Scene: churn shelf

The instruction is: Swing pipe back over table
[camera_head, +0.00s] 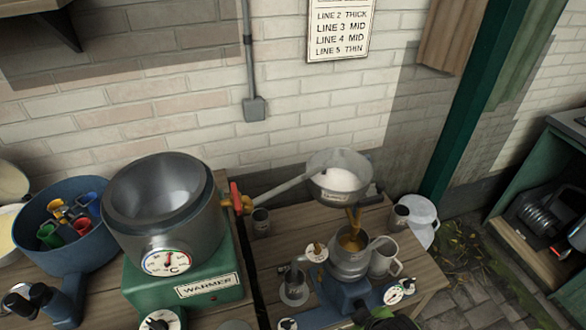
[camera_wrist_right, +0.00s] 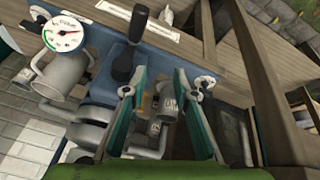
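The grey pipe (camera_head: 279,187) runs from a red valve handle (camera_head: 236,198) beside the warmer pot (camera_head: 165,205) to a round pan (camera_head: 338,178) holding something white. A golden-brown strand or spout (camera_head: 354,222) lies between pan and bowl. My right gripper (camera_wrist_right: 161,72) is open in the right wrist view, its teal fingers apart beside a black knob (camera_wrist_right: 124,68). In the head view, only a dark green part of what appears to be my right gripper shows at the bottom edge. My left gripper is not in view.
Metal mugs (camera_head: 384,257) and a cup (camera_head: 399,217) crowd the table around the bowl. A blue tub (camera_head: 62,254) with coloured cups stands left of the warmer. A green post (camera_head: 465,100) rises behind right. Paving beyond the table's right edge is open.

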